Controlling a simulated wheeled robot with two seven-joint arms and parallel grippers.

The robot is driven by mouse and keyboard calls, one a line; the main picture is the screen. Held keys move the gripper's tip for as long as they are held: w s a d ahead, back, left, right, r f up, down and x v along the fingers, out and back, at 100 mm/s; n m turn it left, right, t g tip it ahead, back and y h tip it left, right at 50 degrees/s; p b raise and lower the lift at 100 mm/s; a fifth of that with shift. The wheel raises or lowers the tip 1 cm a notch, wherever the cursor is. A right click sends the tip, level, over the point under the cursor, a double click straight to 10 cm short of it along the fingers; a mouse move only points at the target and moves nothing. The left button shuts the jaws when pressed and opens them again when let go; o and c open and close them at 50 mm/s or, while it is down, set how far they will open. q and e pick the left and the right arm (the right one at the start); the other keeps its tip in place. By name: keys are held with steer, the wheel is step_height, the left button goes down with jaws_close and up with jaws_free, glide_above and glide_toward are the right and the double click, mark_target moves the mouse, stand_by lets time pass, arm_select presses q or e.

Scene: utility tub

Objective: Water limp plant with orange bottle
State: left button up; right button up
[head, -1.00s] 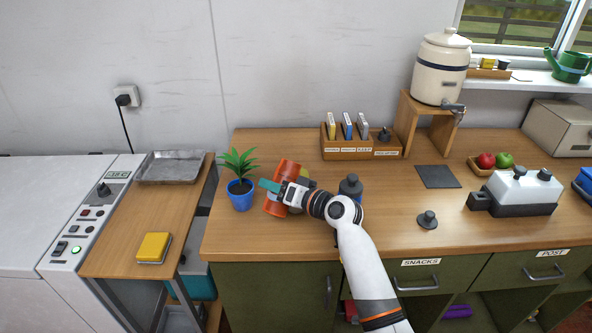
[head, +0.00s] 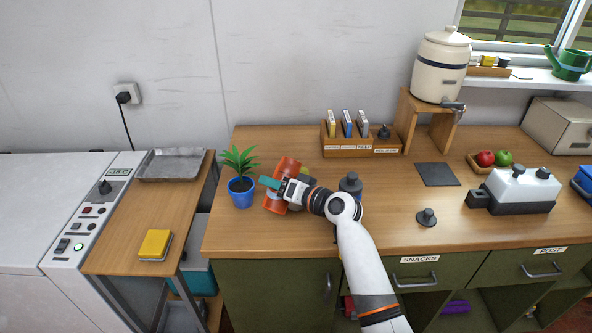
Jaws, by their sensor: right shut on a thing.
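A green leafy plant (head: 238,160) stands in a blue pot (head: 241,194) at the left end of the wooden counter. Its leaves spread up and outward and do not look clearly limp. My right gripper (head: 272,184) is shut on the orange bottle (head: 288,169), just right of the pot. The bottle is tilted, its upper end leaning right; the gripper covers its middle. I cannot tell where its mouth is or whether water flows. Bottle and pot look slightly apart. My left gripper is out of view.
A dark blue bottle (head: 350,184) stands right of my right wrist, partly hidden by my arm. A wooden card rack (head: 361,149) is behind. A grey stopper-like piece (head: 427,217) and a dark mat (head: 437,175) lie to the right. Counter space between them is clear.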

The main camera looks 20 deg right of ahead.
steer(key=shift+s+a+f+m+p, duration=0.1)
steer(key=shift+a+f+m+p, duration=0.05)
steer(key=shift+m+p, duration=0.55)
stand_by(1.4)
steer(key=shift+s+a+r+m+g+y+p, duration=0.1)
steer(key=shift+r+m+g+y+p, duration=0.4)
steer(key=shift+p, duration=1.2)
steer(key=shift+r+m+g+p, duration=0.2)
steer(key=shift+r+m+p, duration=0.6)
steer(key=shift+p, duration=0.85)
stand_by(2.6)
